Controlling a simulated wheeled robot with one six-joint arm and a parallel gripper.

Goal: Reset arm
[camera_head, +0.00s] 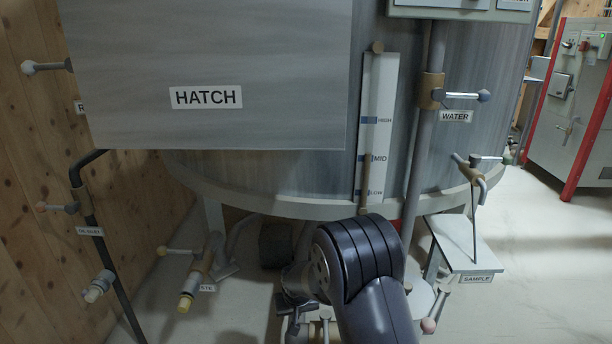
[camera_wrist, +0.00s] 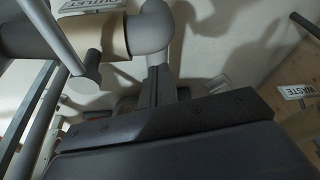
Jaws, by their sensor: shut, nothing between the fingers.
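My arm (camera_head: 365,255) reaches forward at the bottom middle of the head view, low in front of the mixer tank (camera_head: 270,175). In the wrist view my gripper (camera_wrist: 157,82) shows as dark fingers close together, with nothing held. Its fingertips are near a grey pipe elbow (camera_wrist: 153,28) with a tan collar (camera_wrist: 113,38); I cannot tell whether they touch. In the head view the gripper is mostly hidden behind the arm and hard to make out among the low pipes.
A grey hatch panel (camera_head: 210,50) hangs at upper left. The water valve handle (camera_head: 462,96) and sample stand (camera_head: 462,250) are at right. Valves line the wooden wall (camera_head: 30,230). An outlet label (camera_wrist: 95,5) and a waste label (camera_wrist: 298,90) show nearby. Floor at far right is clear.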

